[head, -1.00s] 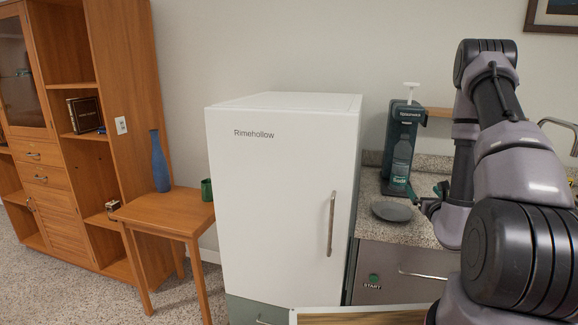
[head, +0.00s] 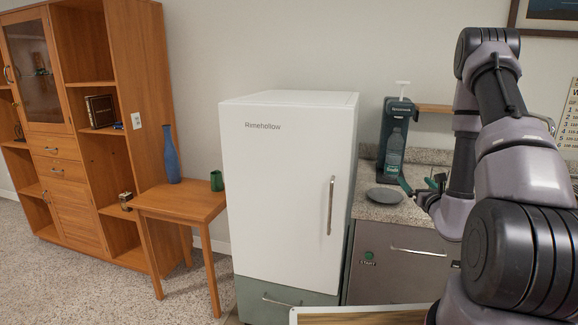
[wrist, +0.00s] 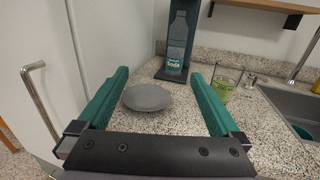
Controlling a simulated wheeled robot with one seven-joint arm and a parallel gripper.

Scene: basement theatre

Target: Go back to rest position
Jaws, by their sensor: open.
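My gripper (wrist: 158,100) is open and empty in the wrist view, its two green fingers spread above the speckled counter (wrist: 170,123). A grey plate (wrist: 147,97) lies on the counter between and beyond the fingers. In the head view my gripper (head: 420,187) is partly hidden by my arm and shows small beside the grey plate (head: 384,195). A soda machine (head: 394,140) with a clear soda bottle stands behind the plate; the bottle (wrist: 181,42) also shows in the wrist view.
A white fridge (head: 285,190) stands left of the counter, its door shut. A wooden table (head: 178,204) holds a blue vase (head: 171,155) and a green cup (head: 217,181). Open floor (head: 95,290) lies at the lower left.

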